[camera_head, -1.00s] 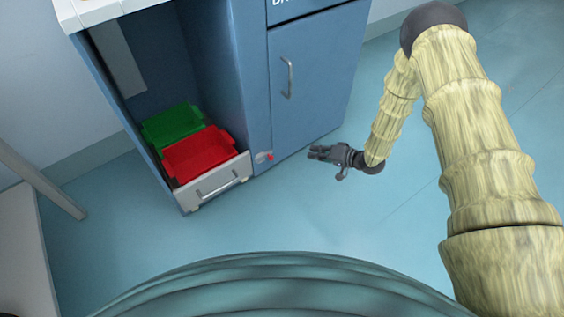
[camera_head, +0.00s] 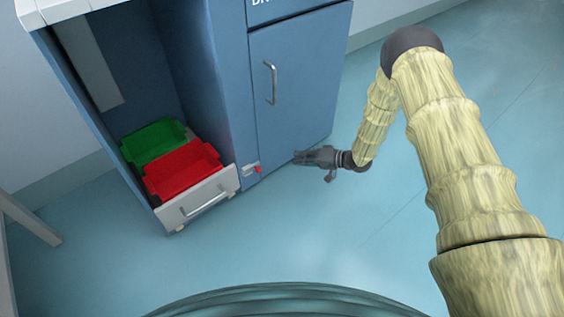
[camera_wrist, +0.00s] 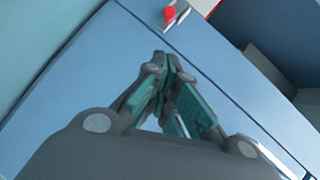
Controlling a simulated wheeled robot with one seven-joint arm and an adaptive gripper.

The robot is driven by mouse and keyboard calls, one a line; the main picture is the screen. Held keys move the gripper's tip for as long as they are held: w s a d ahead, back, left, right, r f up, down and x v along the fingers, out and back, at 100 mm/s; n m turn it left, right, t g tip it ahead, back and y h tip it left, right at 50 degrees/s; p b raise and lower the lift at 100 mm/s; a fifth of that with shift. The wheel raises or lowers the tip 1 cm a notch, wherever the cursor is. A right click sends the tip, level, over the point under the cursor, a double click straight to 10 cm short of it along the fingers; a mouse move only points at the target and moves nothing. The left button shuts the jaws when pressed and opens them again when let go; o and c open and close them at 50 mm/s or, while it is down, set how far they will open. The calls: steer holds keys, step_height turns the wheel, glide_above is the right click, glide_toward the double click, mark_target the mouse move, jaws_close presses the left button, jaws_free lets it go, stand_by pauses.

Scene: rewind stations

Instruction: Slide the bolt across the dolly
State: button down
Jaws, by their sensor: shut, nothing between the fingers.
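The bolt (camera_head: 250,169) is a small pale metal piece with a red knob (camera_head: 257,170), low on the blue cabinet post just right of the dolly. In the wrist view the red knob (camera_wrist: 170,14) is at the top, beyond my fingertips. The dolly (camera_head: 222,187) has a light grey front with a bar handle and stands in the open bay. It carries a red bin (camera_head: 183,170) and a green bin (camera_head: 152,141). My gripper (camera_head: 296,158) is shut and empty, right of the knob and apart from it, pointing left, low by the cabinet door. It fills the middle of the wrist view (camera_wrist: 166,62).
The blue cabinet door (camera_head: 300,90) with a vertical handle (camera_head: 270,83) stands behind my gripper. A pale table leg (camera_head: 30,220) is at the left. The blue floor (camera_head: 260,245) in front of the cabinet is clear.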

mark_target(249, 170)
steer(key=s+b+x, duration=0.1)
steer(key=b+x, duration=0.1)
steer(key=x, duration=0.2)
steer(key=b+x, duration=0.2)
steer(key=x, duration=0.2)
steer(key=s+f+b+x, duration=0.1)
steer(key=b+x, duration=0.1)
steer(key=x, duration=0.2)
steer(key=shift+s+a+b, duration=0.2)
steer(key=shift+a+b, duration=0.15)
steer(key=shift+a, duration=0.15)
steer(key=shift+s+a+r+p, duration=0.2)
steer(key=shift+a+p, duration=0.15)
steer(key=shift+p, duration=0.2)
steer(key=s+a+p, duration=0.2)
steer(key=p, duration=0.1)
steer(key=shift+s+a, duration=0.1)
steer(key=shift+a, duration=0.3)
steer(key=shift+s+a+f, duration=0.2)
steer(key=shift+a, duration=0.1)
